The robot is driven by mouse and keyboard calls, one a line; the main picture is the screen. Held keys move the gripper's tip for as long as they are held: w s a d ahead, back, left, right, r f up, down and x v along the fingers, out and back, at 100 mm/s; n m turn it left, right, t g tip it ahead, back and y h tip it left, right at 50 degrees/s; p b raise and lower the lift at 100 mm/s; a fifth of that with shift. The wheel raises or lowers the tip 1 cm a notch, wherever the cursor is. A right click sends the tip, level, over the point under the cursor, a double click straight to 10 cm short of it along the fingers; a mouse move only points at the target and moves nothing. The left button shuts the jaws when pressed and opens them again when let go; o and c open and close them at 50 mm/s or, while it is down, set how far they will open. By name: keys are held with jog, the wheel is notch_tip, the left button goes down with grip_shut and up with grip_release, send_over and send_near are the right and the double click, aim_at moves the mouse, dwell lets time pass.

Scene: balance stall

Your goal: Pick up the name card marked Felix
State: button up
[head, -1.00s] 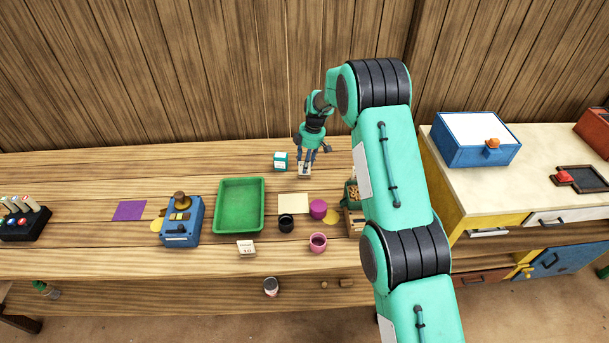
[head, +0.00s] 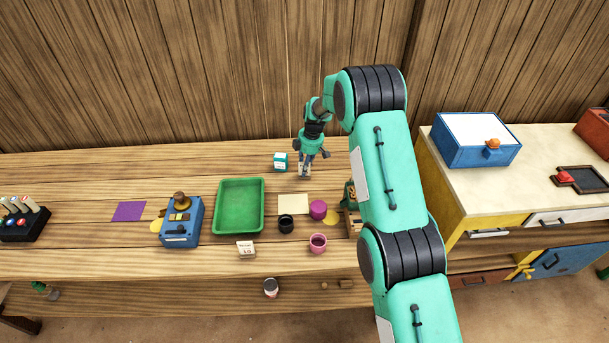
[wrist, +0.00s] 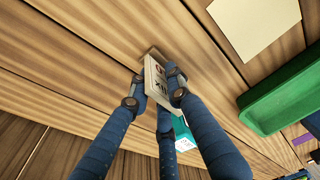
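A small pale name card (wrist: 157,84) stands between the fingers of my gripper (wrist: 154,88) in the wrist view. Dark letters ending in what looks like "IX" show on its face; the rest is covered by the fingers. The fingers look closed against the card from both sides. In the head view my gripper (head: 304,168) is at the back of the wooden table, with the card (head: 304,173) small and pale at its fingertips. I cannot tell whether the card still touches the table.
A teal and white box (head: 280,162) stands just left of my gripper. A green tray (head: 217,206), a cream sheet (head: 293,204), a black cup (head: 286,223) and pink cups (head: 318,243) are nearer the front. A calendar block (head: 246,250) stands in front.

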grip_shut()
jog(key=shift+r, duration=0.15)
jog(key=shift+r+p, duration=0.6)
jog(key=shift+r, duration=4.3)
